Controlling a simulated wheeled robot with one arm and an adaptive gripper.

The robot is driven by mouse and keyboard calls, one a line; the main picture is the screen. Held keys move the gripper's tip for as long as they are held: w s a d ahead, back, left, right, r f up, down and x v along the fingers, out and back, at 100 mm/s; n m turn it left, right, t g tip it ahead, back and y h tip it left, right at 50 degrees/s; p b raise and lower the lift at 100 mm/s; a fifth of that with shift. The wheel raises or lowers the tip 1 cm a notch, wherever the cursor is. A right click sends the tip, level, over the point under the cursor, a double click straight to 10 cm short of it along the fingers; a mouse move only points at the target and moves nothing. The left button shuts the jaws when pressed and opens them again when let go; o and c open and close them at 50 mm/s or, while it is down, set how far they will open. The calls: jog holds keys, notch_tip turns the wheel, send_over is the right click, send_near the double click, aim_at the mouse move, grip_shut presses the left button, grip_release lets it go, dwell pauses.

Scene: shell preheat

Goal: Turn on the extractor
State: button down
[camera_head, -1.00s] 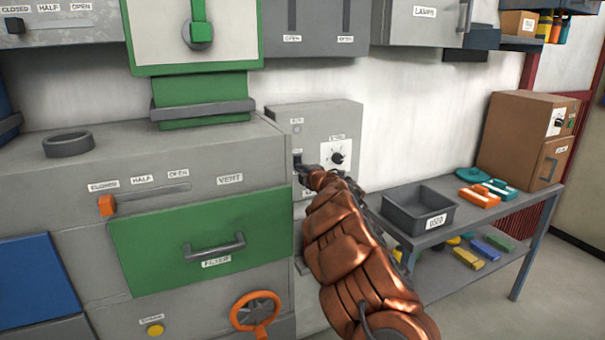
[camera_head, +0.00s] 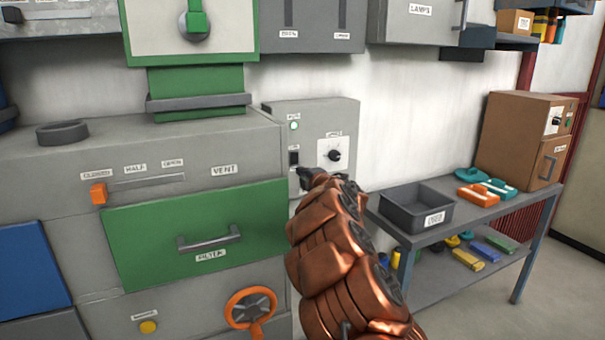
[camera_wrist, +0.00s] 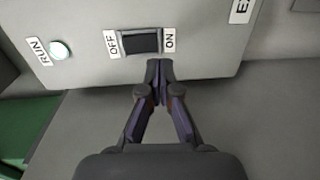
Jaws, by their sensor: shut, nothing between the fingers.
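The extractor's grey control box (camera_head: 330,118) stands on the wall side, right of the green-fronted unit. Its black rocker switch (camera_head: 294,157) shows in the wrist view (camera_wrist: 141,41) between the labels OFF and ON. The RUN lamp (camera_head: 294,126) glows pale green; it also shows lit in the wrist view (camera_wrist: 59,50). My gripper (camera_head: 304,174) is shut and empty, its tips just below the switch in the head view. In the wrist view its fingertips (camera_wrist: 158,68) are together near the ON side. Whether they touch the box cannot be told.
A dial (camera_head: 334,155) is on the box, right of the switch. The green filter drawer (camera_head: 150,225) and an orange-handled vent slider (camera_head: 98,193) are to the left. A grey bin (camera_head: 405,212) stands on the table at the right, close to my arm.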

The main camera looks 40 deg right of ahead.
jog(key=f+b+v, duration=0.2)
jog(key=v, duration=0.7)
jog(key=shift+s+d, duration=0.2)
jog(key=shift+r, duration=0.1)
dwell(0.4)
jog(key=s+a+r+m+g+h+p, duration=0.2)
jog(key=s+a+r+m+g+h, duration=0.2)
jog(key=s+r+m+g+h, duration=0.45)
jog(key=s+a+f+m+g+y+p, duration=0.1)
jog(key=s+a+f+m+g+y, duration=0.3)
jog(key=a, duration=0.6)
jog(key=s+a+f+m+t+y, duration=0.1)
jog(key=s+a+f+y, duration=0.2)
jog(key=s+a+f, duration=0.45)
jog(key=s+a+f+m+g+y+p, duration=0.1)
jog(key=s+a+f+m+g+y, duration=0.2)
jog(key=a, duration=0.8)
jog(key=s+a+f+n+g+y, duration=0.2)
jog(key=s+a+f+g+y, duration=0.1)
jog(key=s+a, duration=1.1)
jog(key=shift+s+a+f+y+p, duration=0.25)
jog(key=shift+s+a+y+p, duration=0.15)
jog(key=shift+s+y, duration=0.15)
